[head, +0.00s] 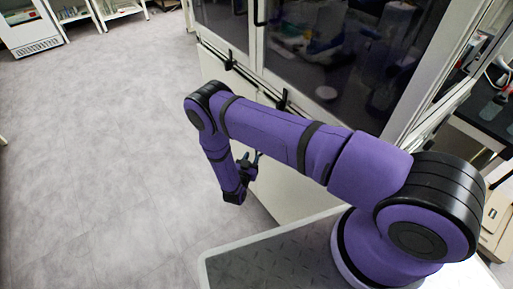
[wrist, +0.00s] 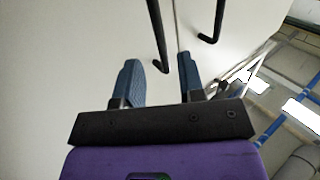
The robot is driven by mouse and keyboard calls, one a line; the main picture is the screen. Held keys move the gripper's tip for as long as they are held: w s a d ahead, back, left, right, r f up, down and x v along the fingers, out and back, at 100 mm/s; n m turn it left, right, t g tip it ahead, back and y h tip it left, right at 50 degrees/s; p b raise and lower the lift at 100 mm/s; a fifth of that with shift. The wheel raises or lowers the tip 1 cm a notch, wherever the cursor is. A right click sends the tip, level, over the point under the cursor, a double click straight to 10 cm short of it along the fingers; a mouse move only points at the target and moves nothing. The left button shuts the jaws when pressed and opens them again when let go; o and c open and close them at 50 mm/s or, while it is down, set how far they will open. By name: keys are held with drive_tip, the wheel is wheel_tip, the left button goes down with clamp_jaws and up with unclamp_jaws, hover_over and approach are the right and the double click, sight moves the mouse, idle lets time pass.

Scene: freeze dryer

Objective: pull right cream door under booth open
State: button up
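The cream doors under the booth show in the head view, partly hidden by my arm; the nearer cream panel (head: 290,192) lies beyond my gripper. My gripper (head: 254,158) is close in front of the cream front. In the wrist view my gripper (wrist: 158,68) has its two blue fingers apart, with nothing held. One black bar handle (wrist: 158,38) ends between the fingertips in the picture; contact cannot be told. A second black handle (wrist: 217,22) is to its right, across a thin door seam (wrist: 176,25). The doors look shut in the wrist view.
The booth's dark glass front (head: 330,50) rises above the cream panels. Black fittings (head: 283,100) stick out along its lower edge. Grey floor (head: 100,150) to the left is clear. White shelving (head: 100,10) stands far back. A bench with items is at right.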

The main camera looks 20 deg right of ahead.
drive_tip(key=x, duration=0.6)
drive_tip(key=shift+w+d, duration=0.15)
drive_tip(key=shift+w, duration=0.1)
clamp_jaws()
